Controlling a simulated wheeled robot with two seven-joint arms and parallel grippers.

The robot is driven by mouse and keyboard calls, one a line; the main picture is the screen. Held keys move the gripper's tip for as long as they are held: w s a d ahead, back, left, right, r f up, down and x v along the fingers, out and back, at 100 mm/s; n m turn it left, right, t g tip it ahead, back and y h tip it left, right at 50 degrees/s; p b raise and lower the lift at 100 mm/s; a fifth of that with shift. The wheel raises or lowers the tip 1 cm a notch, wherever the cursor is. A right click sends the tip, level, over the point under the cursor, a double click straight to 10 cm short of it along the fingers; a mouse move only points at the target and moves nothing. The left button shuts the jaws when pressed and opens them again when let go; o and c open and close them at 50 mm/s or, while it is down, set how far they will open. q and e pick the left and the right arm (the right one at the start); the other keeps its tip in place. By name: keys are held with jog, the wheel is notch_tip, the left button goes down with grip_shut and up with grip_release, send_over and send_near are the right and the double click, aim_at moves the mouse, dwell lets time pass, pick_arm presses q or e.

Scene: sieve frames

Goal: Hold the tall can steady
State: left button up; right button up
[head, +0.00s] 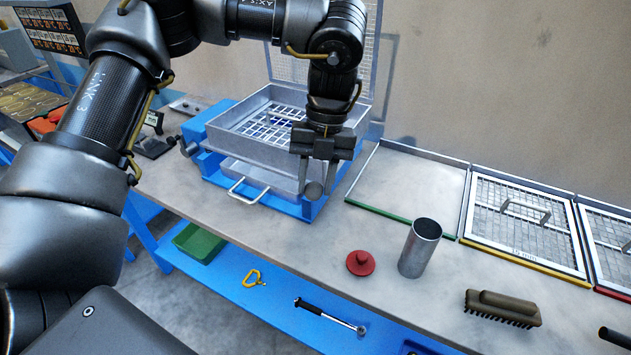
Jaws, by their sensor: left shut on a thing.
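The tall can (420,250) is a grey metal cylinder with an open top. It stands upright on the bench, right of the red knobbed lid (361,263), with no gripper touching it. My left gripper (318,188) points down in front of the sieve machine's right side, up and to the left of the can. It is shut on a small grey round piece (314,188), mostly hidden between the fingers. My right gripper is not in view.
A blue machine (308,209) holds a metal sieve tray (252,147). Framed sieves, one with a yellow edge (525,265), lie at the back right. A brush (503,307) lies at front right. A green bin (199,242) and a wrench (329,314) lie on the blue lower shelf.

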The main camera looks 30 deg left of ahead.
pick_arm(q)
jog(key=n, duration=0.3)
jog(key=n+h, duration=0.1)
jog(key=n, duration=0.1)
jog(key=shift+s+a+n+h, duration=0.1)
jog(key=shift+n+h, duration=0.2)
jog(key=shift+n, duration=0.1)
jog(key=n, duration=0.2)
jog(key=shift+n+t+h, duration=0.3)
jog(key=shift+n+t, duration=0.1)
jog(key=n+t+h, duration=0.1)
jog(key=n, duration=0.3)
jog(key=shift+f+n, duration=0.15)
jog(key=shift+n, duration=0.25)
jog(key=n+t, duration=0.1)
jog(key=n, duration=0.2)
jog(key=n+t, duration=0.1)
jog(key=n, duration=0.3)
jog(key=n+t, duration=0.1)
jog(key=n, duration=0.5)
jog(key=shift+f+t+y+b, duration=0.1)
jog(key=shift+t+y+b, duration=0.2)
jog(key=shift+t+y, duration=0.1)
